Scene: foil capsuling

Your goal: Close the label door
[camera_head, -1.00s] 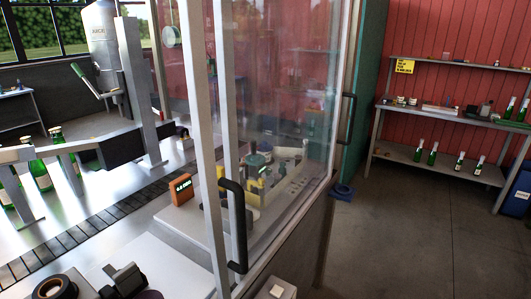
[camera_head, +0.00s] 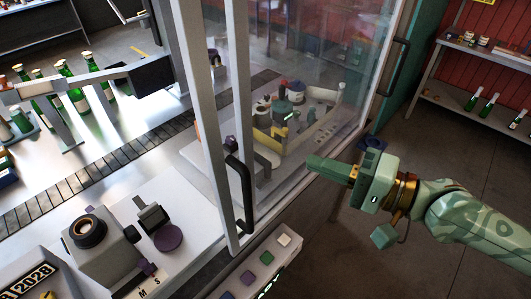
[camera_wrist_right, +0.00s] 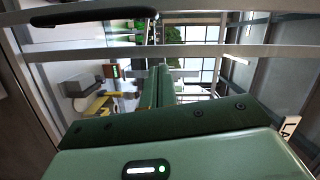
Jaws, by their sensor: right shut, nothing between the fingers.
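A framed glass door (camera_head: 330,80) with a black bar handle (camera_head: 240,190) on its near upright covers the machine's side. A second black handle (camera_head: 394,68) is on the far upright. I cannot tell from a marking which one is the label door; the pane stands along the machine's side. My right gripper (camera_head: 316,163) is shut and empty, in front of the glass, to the right of the near handle and apart from it. In the right wrist view the shut fingers (camera_wrist_right: 165,88) point toward the frame, with a black handle (camera_wrist_right: 92,12) at upper left. My left gripper is not in view.
Behind the glass are yellow and grey machine parts (camera_head: 285,125). A button panel (camera_head: 250,275) juts out below the near handle. A conveyor (camera_head: 100,170) and green bottles (camera_head: 75,95) are at left. The floor (camera_head: 440,140) at right is clear, up to a shelf (camera_head: 480,105).

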